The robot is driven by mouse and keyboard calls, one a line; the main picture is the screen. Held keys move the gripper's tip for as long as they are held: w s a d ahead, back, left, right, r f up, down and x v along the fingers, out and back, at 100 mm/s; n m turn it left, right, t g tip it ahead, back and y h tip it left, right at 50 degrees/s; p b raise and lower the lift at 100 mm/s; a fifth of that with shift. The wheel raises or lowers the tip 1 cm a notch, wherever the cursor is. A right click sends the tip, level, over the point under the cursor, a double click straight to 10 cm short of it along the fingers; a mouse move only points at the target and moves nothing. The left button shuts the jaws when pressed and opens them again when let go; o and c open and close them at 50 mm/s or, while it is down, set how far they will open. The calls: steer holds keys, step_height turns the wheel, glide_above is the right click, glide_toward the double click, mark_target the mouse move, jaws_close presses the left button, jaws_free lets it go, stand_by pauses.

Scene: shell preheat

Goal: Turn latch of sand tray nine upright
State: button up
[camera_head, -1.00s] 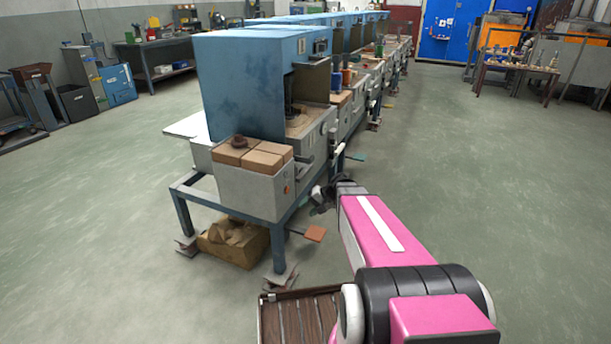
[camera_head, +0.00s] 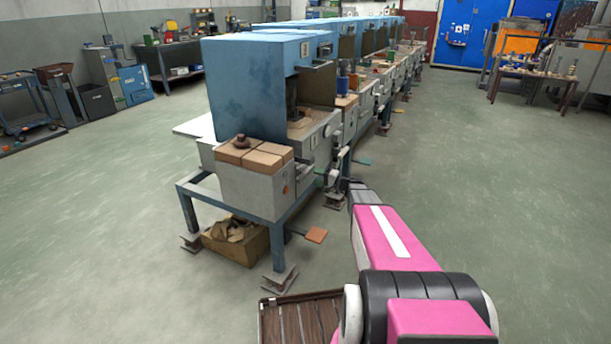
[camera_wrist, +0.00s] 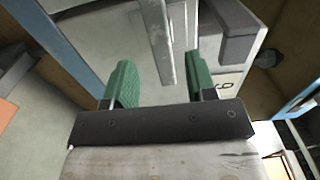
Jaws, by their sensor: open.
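My gripper (camera_wrist: 160,82) has two green fingers, open and apart, in the wrist view. A pale metal bar (camera_wrist: 160,40), possibly the latch, runs down between them; I cannot tell if either finger touches it. Behind it is a light grey tray front (camera_wrist: 110,45) with a dark mark like a 6 or an upside-down 9 (camera_wrist: 226,86). A dark grey bracket or handle (camera_wrist: 238,35) lies right of the fingers. In the head view my gripper (camera_head: 333,176) is small beside the right side of the nearest machine (camera_head: 318,145). The latch cannot be made out there.
A row of blue-topped machines (camera_head: 245,85) stands on a blue steel frame (camera_head: 279,245). A grey box with brown blocks (camera_head: 255,185) is at its near end. An orange pedal (camera_head: 316,235) sits low beside the frame.

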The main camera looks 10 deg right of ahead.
mark_target(308, 174)
steer(key=x, duration=0.6)
steer(key=shift+w+a, duration=0.15)
jaws_close()
